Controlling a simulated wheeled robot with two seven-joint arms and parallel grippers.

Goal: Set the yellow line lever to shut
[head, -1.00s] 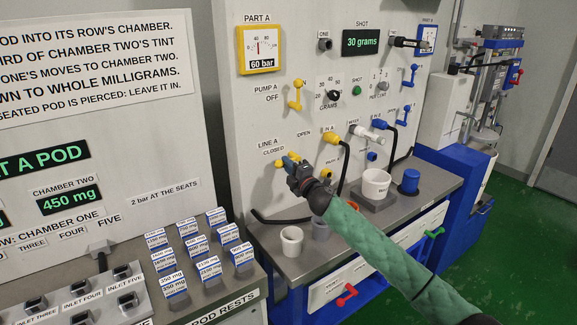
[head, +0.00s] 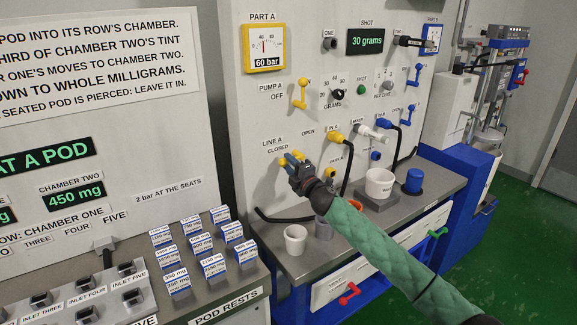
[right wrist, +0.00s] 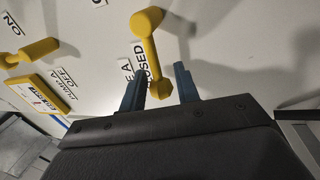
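The yellow line lever (head: 283,162) is on the panel below the "LINE A CLOSED" label, partly hidden by my right gripper in the head view. In the right wrist view the lever (right wrist: 149,58) shows as a yellow bar, its near knobbed end beside the "CLOSED" lettering. My right gripper (head: 293,160) is at the lever. Its two blue fingers (right wrist: 160,88) are apart, with the lever's near end between them. The left finger is close to the lever and a gap shows on the right; I cannot tell whether it touches. My left gripper is not in view.
A yellow pump A lever (head: 300,94) is above on the panel. A yellow plug (head: 335,138) with a black hose is to the right. White cups (head: 295,239) stand on the counter below, and dose boxes (head: 212,268) stand at the lower left.

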